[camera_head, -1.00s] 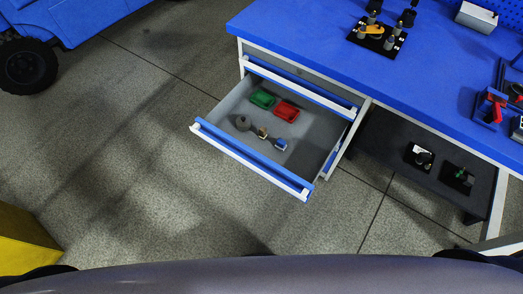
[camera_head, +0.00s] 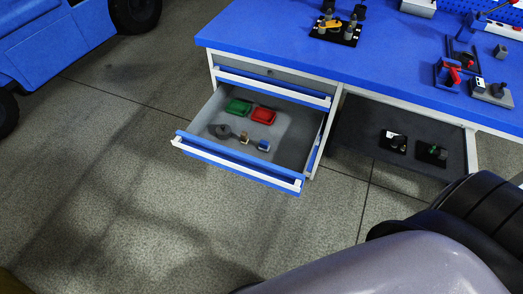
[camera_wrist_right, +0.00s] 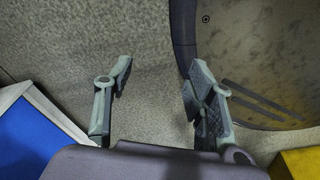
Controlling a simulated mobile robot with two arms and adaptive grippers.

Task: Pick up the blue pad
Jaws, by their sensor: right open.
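A small blue piece (camera_head: 263,145), which looks like the blue pad, lies in the open drawer (camera_head: 300,150) under the blue workbench. A small tan block (camera_head: 244,138) and a grey round part (camera_head: 222,131) lie to its left. My right gripper (camera_wrist_right: 160,70) shows in the right wrist view with its fingers apart and nothing between them, over bare floor. My right gripper's fingers do not show in the head view. My left gripper is not in view.
A green tray (camera_head: 238,107) and a red tray (camera_head: 263,116) sit at the drawer's back. The blue workbench (camera_head: 385,70) carries fixtures and tools. A dark lower shelf (camera_head: 365,125) holds two small fixtures. Floor in front of the drawer is clear.

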